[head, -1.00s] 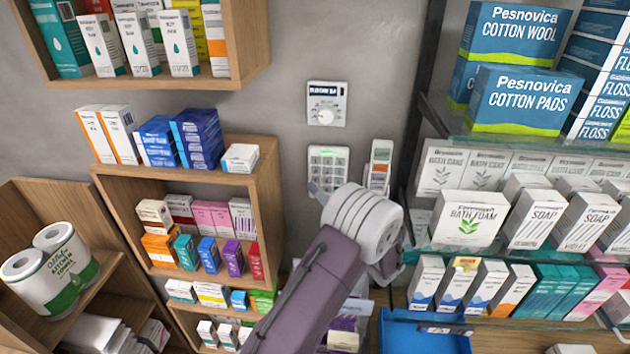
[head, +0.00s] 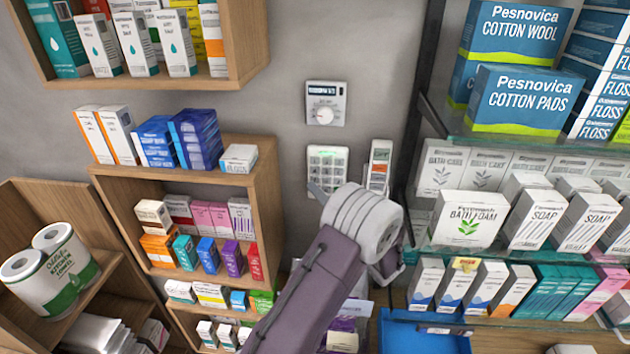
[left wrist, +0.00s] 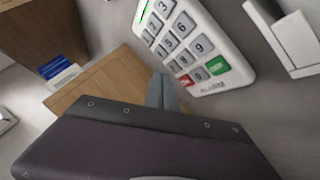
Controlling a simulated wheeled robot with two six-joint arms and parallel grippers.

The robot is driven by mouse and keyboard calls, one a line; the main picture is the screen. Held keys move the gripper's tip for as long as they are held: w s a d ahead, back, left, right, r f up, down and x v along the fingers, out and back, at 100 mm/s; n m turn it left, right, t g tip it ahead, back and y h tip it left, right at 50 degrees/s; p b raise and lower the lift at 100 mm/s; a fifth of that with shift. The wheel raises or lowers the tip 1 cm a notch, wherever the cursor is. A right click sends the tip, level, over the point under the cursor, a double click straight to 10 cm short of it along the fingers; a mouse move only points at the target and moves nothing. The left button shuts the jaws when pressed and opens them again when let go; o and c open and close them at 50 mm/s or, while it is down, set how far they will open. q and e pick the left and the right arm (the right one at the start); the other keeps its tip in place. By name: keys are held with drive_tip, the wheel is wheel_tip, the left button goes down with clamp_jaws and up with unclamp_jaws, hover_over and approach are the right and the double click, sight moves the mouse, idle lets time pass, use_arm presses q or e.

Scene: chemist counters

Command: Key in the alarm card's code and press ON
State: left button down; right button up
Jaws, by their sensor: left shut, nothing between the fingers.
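The alarm keypad (head: 328,160) is a white wall panel with pale keys below the dial unit. In the left wrist view the keypad (left wrist: 208,28) shows tilted, with grey digit keys, a red key (left wrist: 186,80) and a green key (left wrist: 217,66) in its bottom row. A white holder with green and orange marks (head: 379,165) hangs right of the keypad; no code is legible. My right gripper is not in view.
A dial unit (head: 325,104) with a dark display is on the wall above. A wooden shelf (head: 262,190) with boxes stands left of the keypad. Glass shelves (head: 425,243) with boxes stand at the right. A blue tray (head: 400,335) lies below.

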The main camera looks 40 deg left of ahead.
use_arm(q)
drive_tip(key=shift+w, duration=0.1)
idle(0.4)
drive_tip(key=shift+w+a+p, duration=0.25)
drive_tip(key=shift+w+p, duration=0.05)
drive_tip(key=shift+w+a, duration=0.1)
drive_tip(key=shift+w, duration=0.15)
idle(0.5)
drive_tip(key=shift+s, duration=0.1)
idle(0.3)
drive_tip(key=shift+s+d+p, duration=0.35)
drive_tip(key=shift+s, duration=0.2)
